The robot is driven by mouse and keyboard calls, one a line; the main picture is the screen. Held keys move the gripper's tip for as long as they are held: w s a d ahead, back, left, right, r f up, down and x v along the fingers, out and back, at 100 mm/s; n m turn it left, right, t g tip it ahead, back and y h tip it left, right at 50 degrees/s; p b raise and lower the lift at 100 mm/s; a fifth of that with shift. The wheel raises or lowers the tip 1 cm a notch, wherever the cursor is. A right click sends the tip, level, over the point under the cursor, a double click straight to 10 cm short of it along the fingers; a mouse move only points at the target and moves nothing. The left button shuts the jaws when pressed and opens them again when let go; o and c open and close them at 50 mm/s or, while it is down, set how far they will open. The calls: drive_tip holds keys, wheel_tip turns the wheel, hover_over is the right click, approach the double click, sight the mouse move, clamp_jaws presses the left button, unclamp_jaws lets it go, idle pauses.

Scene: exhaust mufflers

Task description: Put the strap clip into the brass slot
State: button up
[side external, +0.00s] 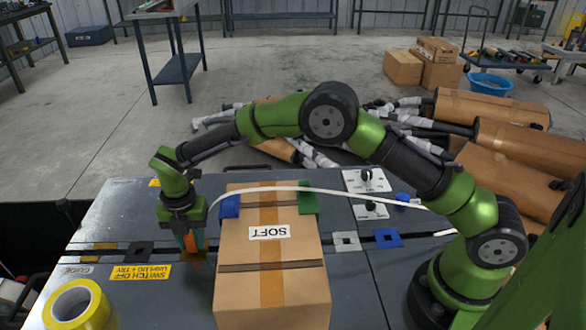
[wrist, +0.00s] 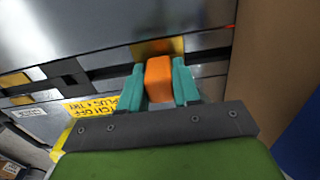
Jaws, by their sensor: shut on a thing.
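The orange strap clip (wrist: 159,78) is held between the two teal fingers of my gripper (wrist: 159,88). In the side view the clip (side external: 190,242) points down from my gripper (side external: 188,236), low over the table's dark groove, left of the carton. A brass-coloured plate (wrist: 172,46) lies at the groove just beyond the clip in the wrist view; the clip hides part of it. I cannot tell whether the clip touches it. Other brass-coloured patches (wrist: 15,80) lie farther left, also seen in the side view (side external: 103,245).
A carton marked SOFT (side external: 268,260) stands close right of my gripper. A white strap (side external: 330,190) arches over it. A black plate (side external: 140,248), silver plate (side external: 345,241) and blue plate (side external: 387,237) line the groove. A yellow tape roll (side external: 78,305) sits front left.

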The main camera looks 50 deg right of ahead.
drive_tip(key=shift+f, duration=0.2)
drive_tip(key=o, duration=1)
drive_tip(key=shift+o, duration=0.2)
wheel_tip(320, 180, up, 17)
